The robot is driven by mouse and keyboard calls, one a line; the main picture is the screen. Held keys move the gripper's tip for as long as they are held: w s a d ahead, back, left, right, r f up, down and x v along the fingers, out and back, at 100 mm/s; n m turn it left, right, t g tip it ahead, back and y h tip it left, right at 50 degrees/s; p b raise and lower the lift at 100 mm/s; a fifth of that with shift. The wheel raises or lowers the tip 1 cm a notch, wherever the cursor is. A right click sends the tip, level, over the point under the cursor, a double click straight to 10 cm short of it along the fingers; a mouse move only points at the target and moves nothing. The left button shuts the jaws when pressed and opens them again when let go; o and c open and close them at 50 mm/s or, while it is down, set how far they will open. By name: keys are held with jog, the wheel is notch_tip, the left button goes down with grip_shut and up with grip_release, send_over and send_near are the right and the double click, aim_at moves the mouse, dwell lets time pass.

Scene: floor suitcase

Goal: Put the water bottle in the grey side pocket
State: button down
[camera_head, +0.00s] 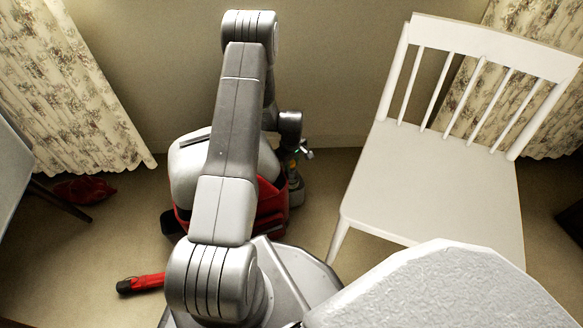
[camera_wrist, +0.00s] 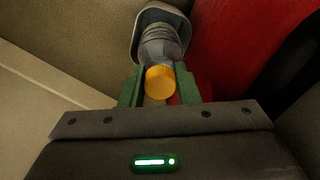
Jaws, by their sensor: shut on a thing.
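My gripper (camera_wrist: 160,88) is shut on the water bottle (camera_wrist: 160,45), with its green fingers on both sides near the orange cap. The bottle's clear ridged body points away from the wrist camera, and its far end is inside the rim of the grey side pocket (camera_wrist: 141,20). How deep it sits is hidden. The pocket is beside the red suitcase wall (camera_wrist: 225,50). In the head view, my gripper (camera_head: 298,152) is at the right side of the red suitcase (camera_head: 272,203), above the grey pocket (camera_head: 297,196). My arm covers part of the suitcase.
A white chair (camera_head: 430,185) stands to the right, with open floor between it and the suitcase. A red object with a black end (camera_head: 145,284) lies on the floor at front left. A dark red item (camera_head: 84,189) lies by the left curtain. The wall is close behind.

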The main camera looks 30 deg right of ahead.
notch_tip(320, 180, down, 2)
jog(key=shift+f, duration=0.1)
jog(key=shift+f+b, duration=0.45)
jog(key=shift+b, duration=0.35)
jog(key=c, duration=1.1)
grip_release()
jog(key=shift+f, duration=0.1)
jog(key=shift+r+p, duration=0.6)
notch_tip(320, 180, up, 12)
jog(key=p, duration=0.4)
jog(key=shift+r, duration=0.1)
